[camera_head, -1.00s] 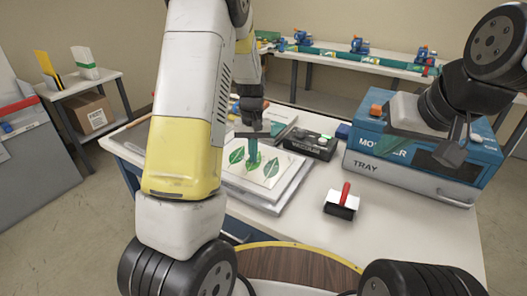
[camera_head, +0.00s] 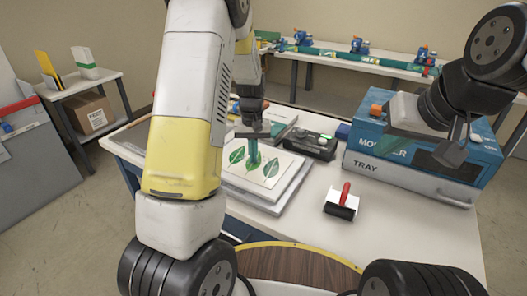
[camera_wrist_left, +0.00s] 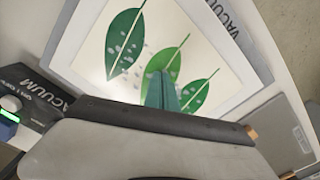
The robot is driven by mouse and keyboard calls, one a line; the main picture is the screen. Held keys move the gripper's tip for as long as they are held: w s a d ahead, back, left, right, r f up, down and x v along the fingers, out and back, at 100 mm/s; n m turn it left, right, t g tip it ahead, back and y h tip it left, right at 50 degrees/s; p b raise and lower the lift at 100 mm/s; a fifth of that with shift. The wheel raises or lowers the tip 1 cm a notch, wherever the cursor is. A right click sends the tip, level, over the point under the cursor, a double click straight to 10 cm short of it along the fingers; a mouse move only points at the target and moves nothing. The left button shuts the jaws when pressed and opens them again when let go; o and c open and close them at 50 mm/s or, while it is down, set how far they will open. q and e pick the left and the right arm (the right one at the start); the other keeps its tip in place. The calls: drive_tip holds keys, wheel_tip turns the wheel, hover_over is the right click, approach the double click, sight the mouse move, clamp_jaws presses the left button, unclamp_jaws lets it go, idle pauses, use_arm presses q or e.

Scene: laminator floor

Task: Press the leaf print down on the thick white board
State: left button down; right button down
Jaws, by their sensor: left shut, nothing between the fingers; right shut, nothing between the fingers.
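The leaf print (camera_head: 281,167) is a cream sheet with green leaves, lying on the thick white board (camera_head: 270,192) on the table. The print also shows in the left wrist view (camera_wrist_left: 204,56), with grey speckled patches around the leaves. My left gripper (camera_head: 253,160) is shut, its green fingers pointing down at the middle leaf. In the left wrist view the fingertips (camera_wrist_left: 160,76) overlap that leaf; whether they touch it I cannot tell. My right gripper (camera_head: 458,148) is shut and empty in front of the blue box, away from the print.
A roller with a red handle (camera_head: 344,200) lies on the table right of the board. A black vacuum box (camera_head: 311,143) stands behind the print. A blue box marked TRAY (camera_head: 425,165) stands at the right. The table front is clear.

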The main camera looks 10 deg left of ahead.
use_arm(q)
drive_tip(key=shift+s+f, duration=0.1)
drive_tip(key=shift+f, duration=0.05)
drive_tip(key=shift+r, duration=3.6)
drive_tip(key=s+r+m+t+h, duration=0.1)
drive_tip(key=s+r+t+h, duration=0.15)
drive_tip(key=s+r, duration=0.85)
drive_tip(key=s+d+r+m+t, duration=0.1)
drive_tip(key=s+r, duration=0.5)
drive_tip(key=s, duration=0.7)
drive_tip(key=d+t, duration=0.1)
drive_tip(key=t, duration=0.1)
drive_tip(key=shift+m+t, duration=0.3)
drive_tip(key=shift+t, duration=0.05)
